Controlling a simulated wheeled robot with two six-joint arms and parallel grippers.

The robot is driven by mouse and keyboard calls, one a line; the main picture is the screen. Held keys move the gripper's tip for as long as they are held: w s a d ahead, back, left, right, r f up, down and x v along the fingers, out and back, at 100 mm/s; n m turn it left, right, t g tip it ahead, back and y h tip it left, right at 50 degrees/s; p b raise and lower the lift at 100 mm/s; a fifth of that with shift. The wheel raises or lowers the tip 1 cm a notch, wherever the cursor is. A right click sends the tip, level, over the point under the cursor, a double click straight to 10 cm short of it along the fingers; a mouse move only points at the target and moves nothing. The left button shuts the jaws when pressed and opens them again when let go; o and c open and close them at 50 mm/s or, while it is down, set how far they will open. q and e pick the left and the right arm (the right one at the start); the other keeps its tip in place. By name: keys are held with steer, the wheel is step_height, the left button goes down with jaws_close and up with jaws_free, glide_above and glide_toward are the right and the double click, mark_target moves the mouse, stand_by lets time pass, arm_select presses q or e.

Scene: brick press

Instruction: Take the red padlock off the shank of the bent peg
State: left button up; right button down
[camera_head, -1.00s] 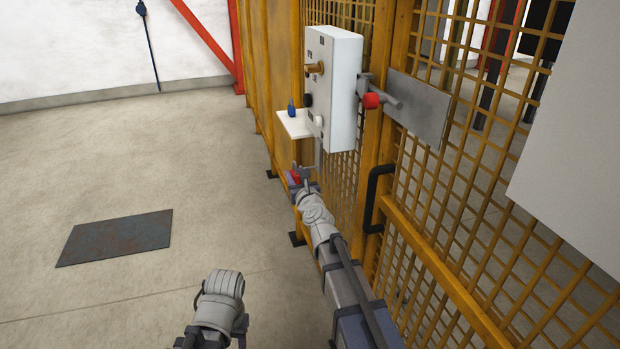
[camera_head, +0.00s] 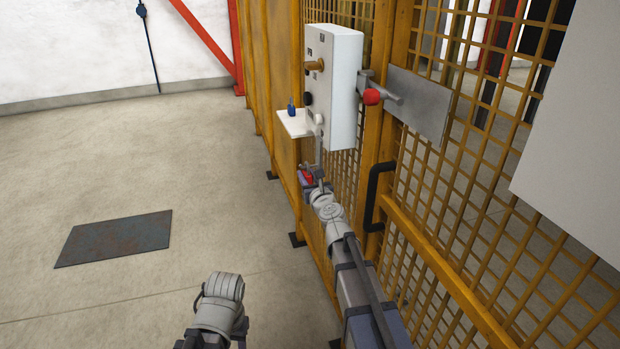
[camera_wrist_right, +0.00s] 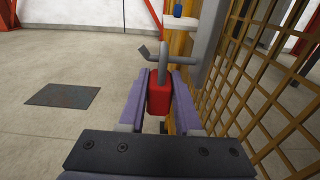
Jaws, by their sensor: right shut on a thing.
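The red padlock (camera_wrist_right: 159,95) is between the two purple-grey fingers of my right gripper (camera_wrist_right: 158,98), which is shut on its body. Its grey shackle (camera_wrist_right: 163,62) stands up above the fingers. I cannot tell from this angle whether the shackle still encloses the shank. In the head view the padlock (camera_head: 307,177) is small, at the tip of my right arm, below the white box. My left wrist shows at the bottom, but its gripper is out of view.
The white control box (camera_head: 333,85) with a small shelf (camera_head: 296,124) holding a blue object (camera_head: 291,107) is above my right gripper. Yellow mesh fence (camera_head: 440,230) runs close on the right. A red-tipped latch handle (camera_head: 373,97) sticks out. Open floor lies left.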

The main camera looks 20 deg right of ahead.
steer(key=shift+d+f, duration=0.15)
steer(key=shift+d, duration=0.25)
steer(key=c, duration=0.5)
jaws_free()
steer(key=shift+s, duration=0.15)
